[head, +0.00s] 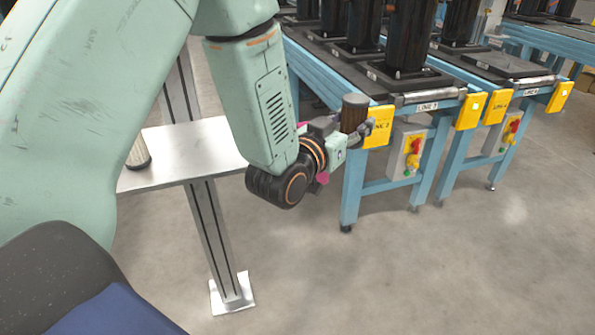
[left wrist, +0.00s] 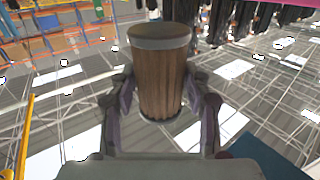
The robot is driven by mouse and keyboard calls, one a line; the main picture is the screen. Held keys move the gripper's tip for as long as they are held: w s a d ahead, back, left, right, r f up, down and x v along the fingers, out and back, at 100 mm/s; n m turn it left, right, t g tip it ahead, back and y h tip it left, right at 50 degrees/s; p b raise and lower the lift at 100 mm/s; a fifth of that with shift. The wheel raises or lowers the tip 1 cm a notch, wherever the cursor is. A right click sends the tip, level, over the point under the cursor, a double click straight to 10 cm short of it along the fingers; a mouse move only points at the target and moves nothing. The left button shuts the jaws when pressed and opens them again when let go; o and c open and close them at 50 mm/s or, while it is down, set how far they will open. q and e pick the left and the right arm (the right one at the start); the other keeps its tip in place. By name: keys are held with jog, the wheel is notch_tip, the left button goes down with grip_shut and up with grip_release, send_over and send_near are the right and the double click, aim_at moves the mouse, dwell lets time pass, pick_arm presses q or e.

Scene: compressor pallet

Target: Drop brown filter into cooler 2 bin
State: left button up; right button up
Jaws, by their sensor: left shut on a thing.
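The brown filter (left wrist: 160,80) is a pleated cylinder with grey end caps. My left gripper (left wrist: 160,108) is shut on it, with one finger on each side, in the left wrist view. In the head view the filter (head: 354,112) stands about upright in my left gripper (head: 352,136), in front of the near end of a blue conveyor. It looks held in the air; its distance from the conveyor is hard to tell. I cannot make out a cooler 2 bin in either view. My right gripper is not in view.
Blue conveyors (head: 318,72) carry tall black cylinders, with yellow end plates (head: 467,111) and control boxes (head: 408,152). A metal shelf on a post (head: 185,168) holds a pale cylinder (head: 138,152) at left. The grey floor (head: 420,270) in front is clear.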

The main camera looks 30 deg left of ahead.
pick_arm(q)
jog(key=w+a+r+n+y+b, duration=0.1)
jog(key=a+y, duration=0.1)
jog(key=w+a+r+n+y, duration=0.1)
jog(key=a+r+n+y, duration=0.1)
jog(key=y, duration=0.1)
jog(key=w+a+r+n+y+b, duration=0.1)
jog(key=a+r+n+y, duration=0.1)
jog(key=shift+w+a+r+g+b, duration=0.2)
jog(key=shift+w+a+g+b, duration=0.1)
jog(key=shift+w+b, duration=0.1)
jog(key=s+a+r+n+g+y+b, duration=0.2)
jog(key=a+n+g+y, duration=0.3)
jog(key=y, duration=0.3)
jog(key=f+n+g+y+b, duration=0.1)
jog(key=f+b, duration=0.1)
jog(key=s+a+f+n+g+b, duration=0.1)
jog(key=f+b, duration=0.1)
jog(key=f, duration=0.1)
jog(key=s+a+f+n+g+y+b, duration=0.1)
jog(key=f+b, duration=0.2)
jog(key=shift+s+a+f+g+y, duration=0.15)
jog(key=shift+a+f+g+y, duration=0.05)
jog(key=shift+f+g+y, duration=0.1)
jog(key=shift+r, duration=0.1)
jog(key=o, duration=1.3)
